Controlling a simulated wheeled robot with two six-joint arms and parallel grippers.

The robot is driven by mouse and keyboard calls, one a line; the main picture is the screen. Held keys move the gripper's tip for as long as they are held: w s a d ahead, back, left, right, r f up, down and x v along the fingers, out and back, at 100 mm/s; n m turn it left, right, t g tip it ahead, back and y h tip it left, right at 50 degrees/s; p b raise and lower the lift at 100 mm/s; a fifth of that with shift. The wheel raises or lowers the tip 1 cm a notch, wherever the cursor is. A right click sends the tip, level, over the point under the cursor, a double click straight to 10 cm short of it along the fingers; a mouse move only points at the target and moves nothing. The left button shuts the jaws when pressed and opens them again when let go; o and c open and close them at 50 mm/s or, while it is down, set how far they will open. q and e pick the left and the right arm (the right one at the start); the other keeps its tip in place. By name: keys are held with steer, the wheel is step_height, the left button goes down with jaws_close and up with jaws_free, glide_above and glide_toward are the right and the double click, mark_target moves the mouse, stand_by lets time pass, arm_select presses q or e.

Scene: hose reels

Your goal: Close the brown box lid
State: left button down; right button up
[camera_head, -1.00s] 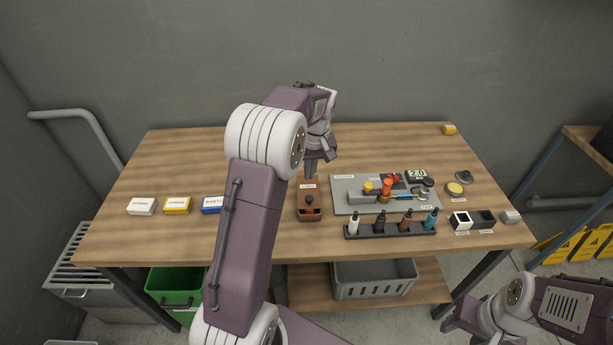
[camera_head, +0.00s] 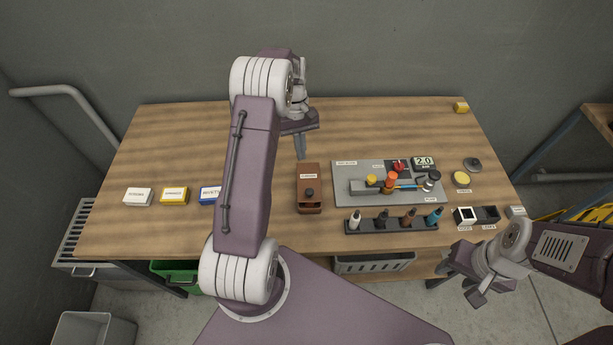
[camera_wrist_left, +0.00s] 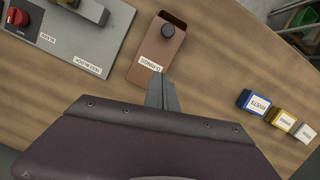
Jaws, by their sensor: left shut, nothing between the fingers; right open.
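The brown box (camera_head: 310,188) stands near the middle of the bench, with a white label at its far end and a dark round knob (camera_head: 310,193) near its front. Its flat brown lid covers most of the top; a narrow dark gap shows at the front end, and the box (camera_wrist_left: 157,52) shows this in the left wrist view too. My left gripper (camera_head: 301,157) is shut and empty, just behind and left of the box's far end. Its fingertips (camera_wrist_left: 158,76) appear beside the label end; contact cannot be told. My right gripper (camera_head: 462,277) is open, off the bench's front right.
A grey panel (camera_head: 345,170) with fittings lies right of the box. A rack of bottles (camera_head: 390,226) stands in front of it. White, yellow and blue small boxes (camera_head: 174,195) sit at left.

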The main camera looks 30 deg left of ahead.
arm_select(q)
steer(key=p, duration=0.1)
glide_above(306, 187)
steer(key=w+a, duration=0.3)
step_height(306, 187, down, 6)
steer(key=shift+r, duration=0.15)
steer(key=shift+s+d+f+p, duration=0.2)
steer(key=shift+s+d+p, duration=0.3)
steer(key=shift+s+d, duration=0.1)
steer(key=shift+s+d+f+p, duration=0.2)
steer(key=shift+s+d+p, duration=0.25)
steer(key=shift+s+d, duration=0.1)
steer(key=shift+s+d+f, duration=0.15)
steer(key=shift+s+d, duration=0.1)
steer(key=shift+d, duration=0.15)
steer(key=shift+s+f, duration=0.1)
